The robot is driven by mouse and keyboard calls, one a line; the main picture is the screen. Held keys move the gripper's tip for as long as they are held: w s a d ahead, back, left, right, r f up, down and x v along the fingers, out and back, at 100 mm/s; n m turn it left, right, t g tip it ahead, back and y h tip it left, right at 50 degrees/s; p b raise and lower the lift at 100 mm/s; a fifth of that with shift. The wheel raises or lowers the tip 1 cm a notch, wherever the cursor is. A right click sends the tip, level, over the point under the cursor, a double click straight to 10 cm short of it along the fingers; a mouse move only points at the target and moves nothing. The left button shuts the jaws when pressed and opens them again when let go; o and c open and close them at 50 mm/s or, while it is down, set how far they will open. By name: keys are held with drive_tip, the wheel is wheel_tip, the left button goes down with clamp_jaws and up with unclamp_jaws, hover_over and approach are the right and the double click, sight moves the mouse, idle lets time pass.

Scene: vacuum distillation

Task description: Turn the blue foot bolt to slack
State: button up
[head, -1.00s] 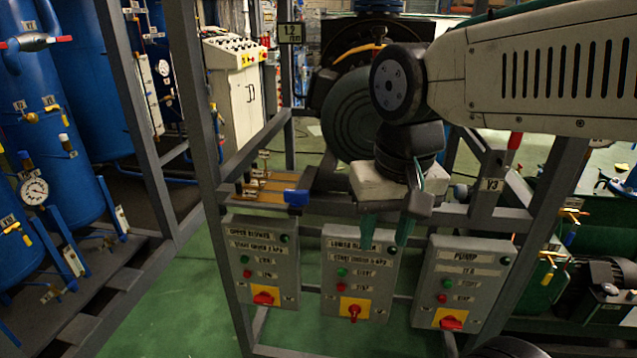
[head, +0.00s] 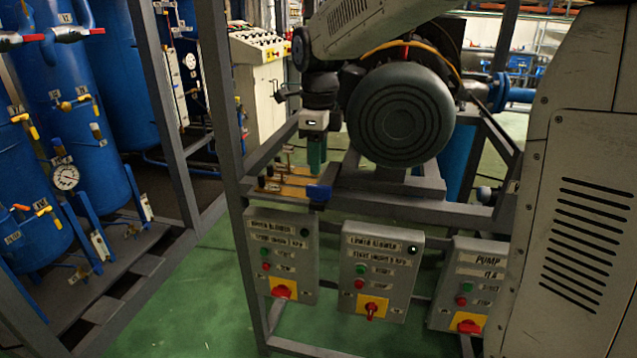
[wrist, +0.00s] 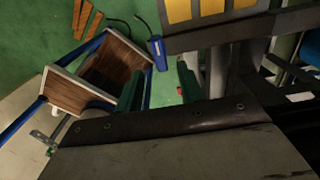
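In the head view a blue piece (head: 319,193), which looks like the blue foot bolt, sits at the front right end of the tan plate (head: 296,191) beside the motor's base. Its exact turn position is too small to tell. My gripper (head: 315,165) points down just above and behind the blue piece, apart from it, with green fingers seen nearly edge on. In the wrist view the two green fingers of my gripper (wrist: 159,88) stand apart with nothing between them. I cannot make out the foot bolt in the wrist view.
The large round motor (head: 402,115) stands close right of my gripper. Several brass-coloured bolts stand on the tan plate. Control boxes (head: 380,270) hang below on the grey frame (head: 232,150). In the wrist view a wood-sided box (wrist: 125,60) and a blue object (wrist: 158,53) show over green floor.

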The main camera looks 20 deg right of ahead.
sight(319, 186)
wheel_tip(319, 186, down, 6)
drive_tip(key=shift+f, duration=0.25)
clamp_jaws()
